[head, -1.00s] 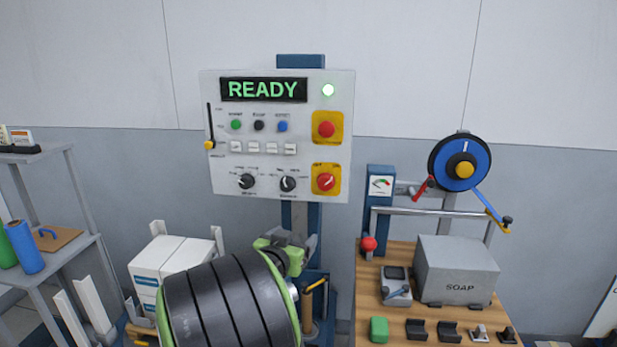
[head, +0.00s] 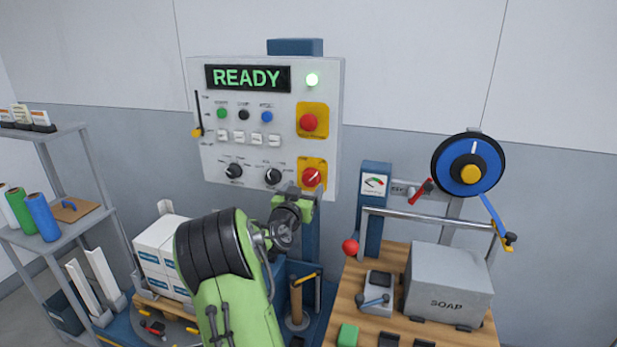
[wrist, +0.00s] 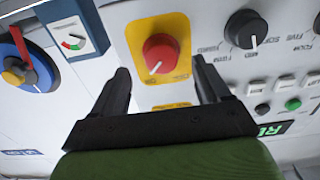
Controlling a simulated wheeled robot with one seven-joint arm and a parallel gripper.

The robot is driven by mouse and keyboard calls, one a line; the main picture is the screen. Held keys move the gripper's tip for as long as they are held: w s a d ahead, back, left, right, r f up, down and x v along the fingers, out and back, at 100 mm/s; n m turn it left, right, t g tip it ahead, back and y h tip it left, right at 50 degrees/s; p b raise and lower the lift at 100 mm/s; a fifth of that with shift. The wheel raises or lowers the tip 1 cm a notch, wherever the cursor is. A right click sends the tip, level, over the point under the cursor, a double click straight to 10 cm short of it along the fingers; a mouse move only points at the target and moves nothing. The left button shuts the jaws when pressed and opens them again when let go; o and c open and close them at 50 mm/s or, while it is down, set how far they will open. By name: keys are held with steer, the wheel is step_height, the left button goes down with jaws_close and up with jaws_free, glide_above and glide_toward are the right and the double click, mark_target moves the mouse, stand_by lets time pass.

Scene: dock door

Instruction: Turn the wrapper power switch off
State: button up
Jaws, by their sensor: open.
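The wrapper control panel (head: 215,165) stands upright at the centre of the head view. Its lower right corner holds a red rotary switch (head: 311,178) with a white pointer line on a yellow plate. In the wrist view this red switch (wrist: 160,53) lies beyond my fingertips, between them from this angle, with its pointer line visible. My gripper (wrist: 163,75) is open and empty, with one dark finger on each side of the switch. In the head view my gripper (head: 294,192) is just below the switch. Whether the fingers touch the panel cannot be told.
A red push button (head: 308,122) sits above the switch, and a black knob (head: 273,176) is close to its left. A gauge post (head: 375,205) and blue reel (head: 467,165) stand right.

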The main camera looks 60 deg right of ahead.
mark_target(310, 181)
steer(key=d, duration=0.4)
steer(key=shift+w+d+p, duration=0.2)
steer(key=shift+w+p, duration=0.15)
steer(key=shift+w, duration=0.05)
steer(key=c, duration=1)
steer(key=shift+c, duration=0.2)
steer(key=shift+n, duration=0.3)
steer(key=n+b, duration=0.1)
steer(key=n, duration=0.2)
steer(key=shift+n, duration=0.4)
steer(key=n, duration=0.4)
steer(key=shift+n, duration=0.3)
steer(key=n, duration=0.4)
steer(key=shift+r+p, duration=0.15)
steer(key=shift+p, duration=0.25)
steer(key=shift+s+n+p, duration=0.1)
steer(key=shift+n+p, duration=0.9)
steer(key=shift+n, duration=1.4)
